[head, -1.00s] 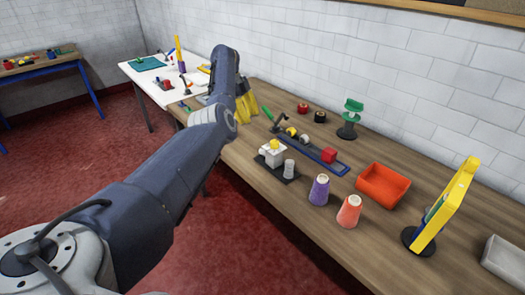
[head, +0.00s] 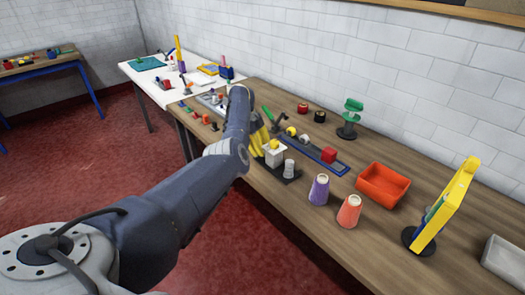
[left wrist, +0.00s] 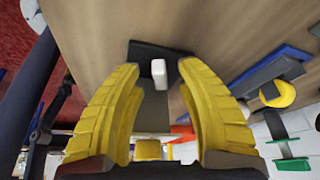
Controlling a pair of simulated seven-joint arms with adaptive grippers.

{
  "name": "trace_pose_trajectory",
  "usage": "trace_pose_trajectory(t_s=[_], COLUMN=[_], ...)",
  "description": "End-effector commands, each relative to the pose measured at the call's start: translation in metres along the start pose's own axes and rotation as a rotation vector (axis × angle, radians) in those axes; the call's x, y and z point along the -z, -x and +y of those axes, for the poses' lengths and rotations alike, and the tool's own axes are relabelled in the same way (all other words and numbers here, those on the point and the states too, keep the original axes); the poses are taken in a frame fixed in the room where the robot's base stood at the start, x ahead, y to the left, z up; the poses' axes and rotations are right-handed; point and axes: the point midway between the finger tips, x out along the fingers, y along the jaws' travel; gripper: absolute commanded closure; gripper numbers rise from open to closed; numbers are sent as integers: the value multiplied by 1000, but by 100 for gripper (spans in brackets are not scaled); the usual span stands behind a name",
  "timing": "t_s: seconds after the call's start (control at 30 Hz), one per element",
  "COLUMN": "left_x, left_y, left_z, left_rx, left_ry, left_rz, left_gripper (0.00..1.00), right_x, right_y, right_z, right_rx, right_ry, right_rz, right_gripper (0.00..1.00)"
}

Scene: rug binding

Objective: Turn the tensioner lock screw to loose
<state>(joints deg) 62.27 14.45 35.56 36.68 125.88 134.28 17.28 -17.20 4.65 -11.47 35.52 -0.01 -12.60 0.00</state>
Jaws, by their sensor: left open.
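A short white and grey cylinder (head: 289,169) stands on the same plate; the plate (left wrist: 150,53) also shows in the left wrist view. No label shows which part is the tensioner lock screw. My left gripper (head: 263,140) is beside the white block, its yellow fingers partly hidden by my arm. In the left wrist view its two fingers are spread apart, with a small yellow part (left wrist: 148,150) seen between them. My right gripper is out of view.
A blue rail (head: 328,160) with a red block (head: 329,155) lies behind the device. A green-topped stand (head: 350,118) is near the wall.

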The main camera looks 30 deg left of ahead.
Motion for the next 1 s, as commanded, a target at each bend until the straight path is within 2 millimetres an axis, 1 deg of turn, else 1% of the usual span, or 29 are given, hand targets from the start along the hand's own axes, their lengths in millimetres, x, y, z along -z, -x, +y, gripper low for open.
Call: trace_pose_trajectory(t_s=[0.2, 0.5, 0.8, 0.83, 1.0], left_x=[0, 0, 0, 0, 0], left_y=[-7, -8, -7, -7, -7], left_z=[0, 0, 0, 0, 0], left_rx=[1, 1, 1, 1, 1], left_ry=[0, 0, 0, 0, 0], left_rz=[0, 0, 0, 0, 0], left_gripper=[64, 63, 98, 100, 100], right_x=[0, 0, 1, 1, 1], right_y=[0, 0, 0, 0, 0], right_z=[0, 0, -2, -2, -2], right_rx=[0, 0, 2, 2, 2], right_ry=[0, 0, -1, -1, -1], right_rz=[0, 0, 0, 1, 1], right_gripper=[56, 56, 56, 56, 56])
